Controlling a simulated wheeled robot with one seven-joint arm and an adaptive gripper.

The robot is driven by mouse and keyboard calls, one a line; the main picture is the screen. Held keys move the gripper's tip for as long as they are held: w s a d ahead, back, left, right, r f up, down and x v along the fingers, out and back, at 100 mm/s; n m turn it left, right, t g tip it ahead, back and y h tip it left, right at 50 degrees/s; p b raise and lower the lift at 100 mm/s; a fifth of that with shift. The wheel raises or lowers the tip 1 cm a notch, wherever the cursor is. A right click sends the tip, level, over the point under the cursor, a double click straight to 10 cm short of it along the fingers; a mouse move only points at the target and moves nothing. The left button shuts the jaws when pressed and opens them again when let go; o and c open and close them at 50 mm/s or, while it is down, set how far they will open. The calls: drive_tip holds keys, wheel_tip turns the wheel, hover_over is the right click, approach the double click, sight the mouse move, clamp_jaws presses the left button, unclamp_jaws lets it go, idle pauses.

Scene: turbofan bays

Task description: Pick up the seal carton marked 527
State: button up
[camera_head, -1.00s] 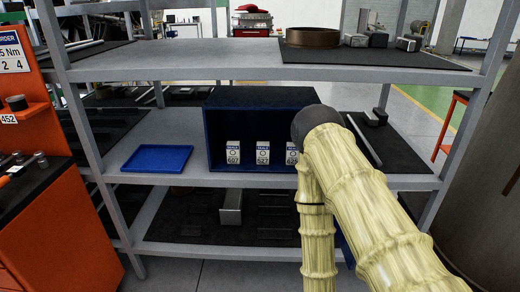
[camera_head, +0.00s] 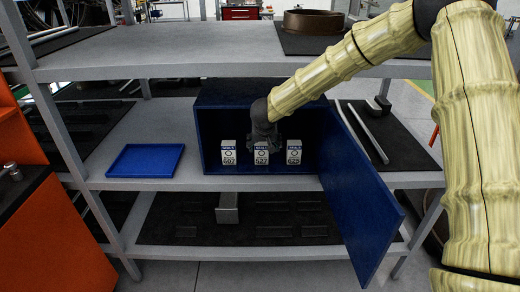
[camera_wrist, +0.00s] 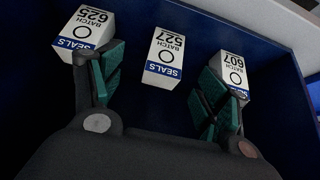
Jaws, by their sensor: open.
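The seal carton marked 527 (camera_wrist: 164,58) is white with a blue SEALS band. It stands in the middle of a row of three, inside a blue open-fronted box (camera_head: 202,140). In the wrist view it appears upside down between my gripper's (camera_wrist: 162,80) two green-padded fingers, with space on both sides. In the head view my gripper (camera_head: 264,140) is in the box opening, just above and in front of the carton (camera_head: 261,157). It is open and holds nothing. Whether the fingertips reach past the carton's front face is hard to tell.
Carton 607 (camera_head: 228,153) stands on the left and carton 625 (camera_head: 294,153) on the right, close to my fingers in the wrist view. The blue door (camera_head: 362,195) hangs open to the right. A blue tray (camera_head: 146,160) lies left of the box. A shelf (camera_head: 180,52) runs above.

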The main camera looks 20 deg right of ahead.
sight(262, 151)
drive_tip(key=w+f, duration=0.1)
drive_tip(key=w, duration=0.1)
drive_tip(key=w+f, duration=0.1)
drive_tip(key=f, duration=0.1)
drive_tip(key=shift+w+d+f, duration=0.25)
drive_tip(key=shift+w+d, duration=0.1)
drive_tip(key=shift+a+p+x, duration=0.15)
drive_tip(key=shift+p+x, duration=0.05)
drive_tip(key=shift+x, duration=1.1)
drive_tip(key=shift+a+p+x, duration=0.1)
drive_tip(key=shift+p+x, duration=0.1)
drive_tip(key=shift+x, duration=1.05)
drive_tip(key=shift+w, duration=0.15)
drive_tip(key=c, duration=1.1)
